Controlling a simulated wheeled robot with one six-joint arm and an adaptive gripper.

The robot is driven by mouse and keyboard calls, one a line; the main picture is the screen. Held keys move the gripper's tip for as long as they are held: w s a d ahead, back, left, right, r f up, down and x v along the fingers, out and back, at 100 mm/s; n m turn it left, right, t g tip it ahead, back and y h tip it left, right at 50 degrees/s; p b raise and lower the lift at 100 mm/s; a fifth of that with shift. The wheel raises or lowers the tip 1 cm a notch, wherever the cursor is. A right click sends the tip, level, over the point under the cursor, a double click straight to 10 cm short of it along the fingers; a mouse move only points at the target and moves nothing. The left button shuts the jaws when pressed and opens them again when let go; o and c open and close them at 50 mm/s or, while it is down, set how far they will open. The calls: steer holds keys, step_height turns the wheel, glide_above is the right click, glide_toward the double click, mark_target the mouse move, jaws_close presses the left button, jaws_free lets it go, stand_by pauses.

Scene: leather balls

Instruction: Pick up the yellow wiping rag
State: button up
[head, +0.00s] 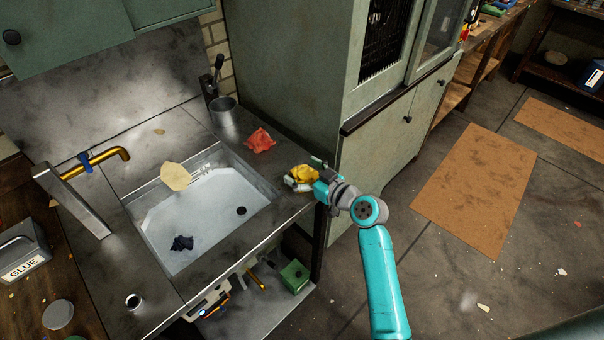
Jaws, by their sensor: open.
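The yellow wiping rag (302,172) lies crumpled on the grey counter to the right of the sink, near the counter's right edge. My gripper (300,182) is right at the rag, with its fingers open. The far finger is partly hidden, and I cannot tell whether the fingers touch the rag. My teal arm comes in from the lower right.
A red crumpled rag (260,139) lies on the counter behind the yellow one. A metal cup (224,111) stands at the back. The sink (205,215) holds a dark cloth (182,243). A green cabinet (375,140) rises close behind my gripper.

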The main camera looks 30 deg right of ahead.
mark_target(303, 166)
steer(key=shift+c, duration=0.3)
steer(key=c, duration=1.2)
step_height(303, 166, up, 10)
steer(key=shift+f, duration=0.1)
steer(key=shift+s, duration=0.1)
